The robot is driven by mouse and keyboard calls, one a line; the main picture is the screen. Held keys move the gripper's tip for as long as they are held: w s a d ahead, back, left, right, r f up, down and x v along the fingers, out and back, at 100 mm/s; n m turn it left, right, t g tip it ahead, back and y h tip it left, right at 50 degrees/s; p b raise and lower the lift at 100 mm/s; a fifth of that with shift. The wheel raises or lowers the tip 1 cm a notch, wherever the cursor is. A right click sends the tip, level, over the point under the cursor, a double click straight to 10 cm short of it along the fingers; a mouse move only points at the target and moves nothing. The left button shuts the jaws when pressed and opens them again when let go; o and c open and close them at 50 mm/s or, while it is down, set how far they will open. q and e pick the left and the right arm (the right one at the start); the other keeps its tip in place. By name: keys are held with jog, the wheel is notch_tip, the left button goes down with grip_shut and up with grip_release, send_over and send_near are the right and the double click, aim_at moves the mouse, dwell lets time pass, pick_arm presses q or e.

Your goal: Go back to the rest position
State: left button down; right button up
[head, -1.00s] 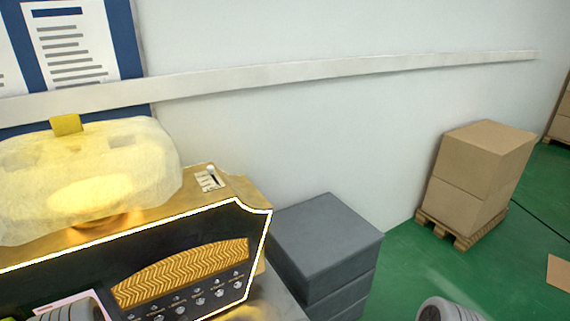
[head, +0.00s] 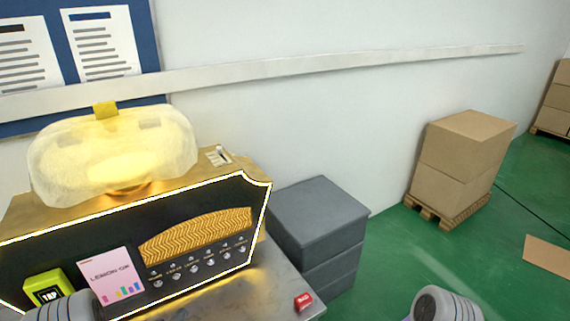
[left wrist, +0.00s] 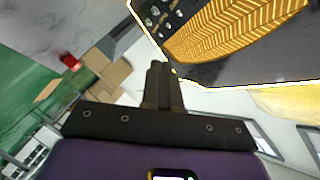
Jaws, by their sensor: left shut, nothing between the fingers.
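My left gripper (left wrist: 164,85) is shut and empty in the left wrist view. Its dark fingers are together and point up toward the perfume machine. In the head view only a grey rounded part of my left arm shows at the bottom left, in front of the machine; the fingers are out of frame. A similar grey part of my right arm shows at the bottom right, and its gripper is not in view. The perfume machine (head: 205,201) is a gold and black cabinet with a glowing edge, a row of knobs and a glowing cloudy top.
A small red block (head: 303,301) lies on the grey table (head: 266,283) right of the machine. A yellow-green tap reader (head: 48,287) and a pink sign (head: 112,277) are at its front. Grey drawers (head: 318,220) and cardboard boxes (head: 463,155) stand to the right. Green floor (head: 388,260) is open there.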

pick_arm(q)
jog(key=s+d+f+n+g, duration=0.3)
jog(key=d+f+n+g, duration=0.15)
jog(key=f, duration=0.35)
jog(key=s+d+f+n+g, duration=0.35)
jog(key=d+f+n, duration=0.2)
jog(key=f, duration=0.25)
jog(key=s+d+f+n+g, duration=0.2)
jog(key=s+d+n+g, duration=0.1)
jog(key=s+d, duration=0.2)
jog(key=s+d+f+n+g+h, duration=0.1)
jog(key=s+d+f+n+g, duration=0.1)
jog(key=s, duration=0.5)
jog(key=d+n+g, duration=0.1)
jog(key=d, duration=0.1)
jog(key=shift+s+d+n+b, duration=0.3)
jog(key=shift+s+d, duration=0.05)
jog(key=shift+s, duration=0.05)
